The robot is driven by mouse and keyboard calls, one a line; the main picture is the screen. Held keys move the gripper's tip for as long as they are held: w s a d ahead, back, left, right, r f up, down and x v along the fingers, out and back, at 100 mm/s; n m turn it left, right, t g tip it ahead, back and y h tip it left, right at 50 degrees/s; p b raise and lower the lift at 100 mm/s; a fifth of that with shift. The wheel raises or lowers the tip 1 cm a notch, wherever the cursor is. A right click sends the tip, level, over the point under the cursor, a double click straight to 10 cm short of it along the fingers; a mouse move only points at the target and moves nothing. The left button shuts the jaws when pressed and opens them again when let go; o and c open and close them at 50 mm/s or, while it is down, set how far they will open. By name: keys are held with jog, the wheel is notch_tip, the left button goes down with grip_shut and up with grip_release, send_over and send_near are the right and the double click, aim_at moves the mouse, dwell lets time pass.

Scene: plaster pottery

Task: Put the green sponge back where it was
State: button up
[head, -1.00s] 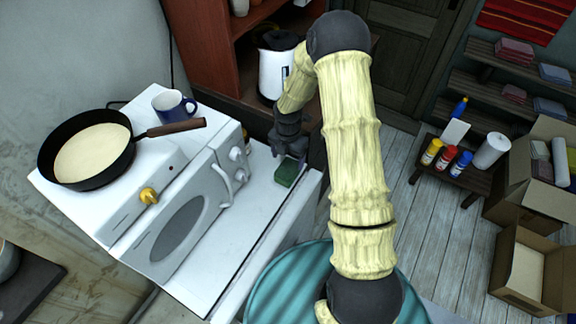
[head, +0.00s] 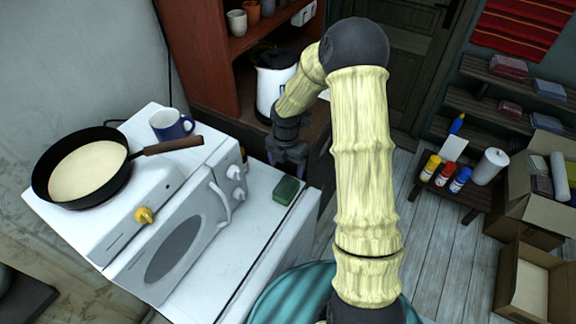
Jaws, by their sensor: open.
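The green sponge (head: 286,191) lies on the white top (head: 262,222) to the right of the white oven with the knob and handle. My gripper (head: 287,168) is just beyond the sponge in the picture, pointing down, open and apart from it. Nothing shows between its fingers. The exact height of the fingertips above the white top is hard to tell.
A white oven (head: 170,235) carries a black pan (head: 85,170) and a blue mug (head: 171,124). A white kettle (head: 273,85) stands behind my gripper by the red-brown shelf (head: 205,60). Bottles on a small bench (head: 452,187) are at right. The white top before the sponge is clear.

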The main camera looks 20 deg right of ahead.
jog(key=s+r+m+t, duration=0.1)
jog(key=s+r+m, duration=0.6)
jog(key=m, duration=0.6)
jog(key=s+r+m+t, duration=0.1)
jog(key=s+r+m, duration=0.7)
jog(key=s+m, duration=0.3)
jog(key=shift+s+m+t, duration=0.2)
jog(key=shift+m+t, duration=0.1)
jog(key=shift+m, duration=1.2)
